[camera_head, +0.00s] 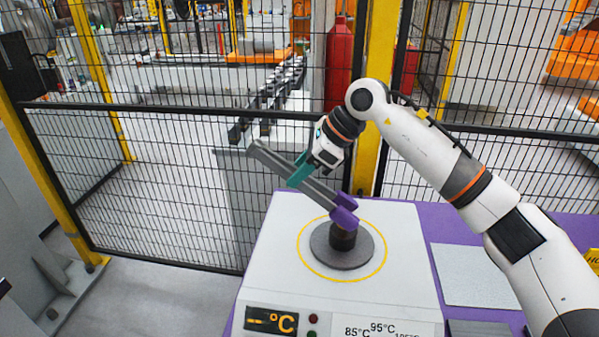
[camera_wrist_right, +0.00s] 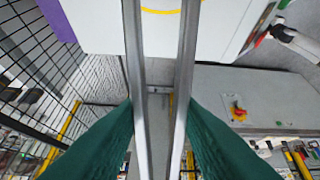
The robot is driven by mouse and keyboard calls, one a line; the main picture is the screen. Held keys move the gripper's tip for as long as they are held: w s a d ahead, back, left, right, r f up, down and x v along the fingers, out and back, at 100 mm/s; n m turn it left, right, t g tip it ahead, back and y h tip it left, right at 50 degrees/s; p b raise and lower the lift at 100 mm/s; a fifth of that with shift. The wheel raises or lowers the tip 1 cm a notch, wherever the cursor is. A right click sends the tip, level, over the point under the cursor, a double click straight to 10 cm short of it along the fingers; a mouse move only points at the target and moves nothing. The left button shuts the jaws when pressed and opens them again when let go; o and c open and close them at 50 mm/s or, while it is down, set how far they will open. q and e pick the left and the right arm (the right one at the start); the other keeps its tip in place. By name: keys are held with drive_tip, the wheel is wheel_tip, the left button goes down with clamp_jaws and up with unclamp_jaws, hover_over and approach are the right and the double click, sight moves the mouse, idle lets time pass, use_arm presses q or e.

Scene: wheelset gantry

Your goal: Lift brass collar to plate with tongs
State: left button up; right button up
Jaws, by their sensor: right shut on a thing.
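My right gripper (camera_head: 302,170) has teal fingers shut on the grey tongs (camera_head: 318,188), across their arms. The wrist view shows the two tong arms (camera_wrist_right: 187,75) running between the teal fingers. The purple tong tips (camera_head: 344,210) point down to the right, at a short dark brownish cylinder, which may be the brass collar (camera_head: 342,239). It stands on the round dark grey disc (camera_head: 352,254) on the white heater. The tips hide its top, and I cannot tell whether they grip it. A flat light grey plate (camera_head: 474,276) lies right of the heater. My left gripper is out of view.
The white heater box (camera_head: 270,260) has a yellow ring around the disc and a display in front. A purple bench top (camera_head: 450,228) shows behind and right. Black mesh fencing with yellow posts (camera_head: 374,100) stands behind, with a red cylinder (camera_head: 339,65) beyond.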

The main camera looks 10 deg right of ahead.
wheel_tip(320, 180, up, 11)
drive_tip(key=p, duration=0.5)
drive_tip(key=shift+f+p, duration=0.15)
drive_tip(key=shift+p, duration=0.25)
drive_tip(key=shift+f, duration=0.1)
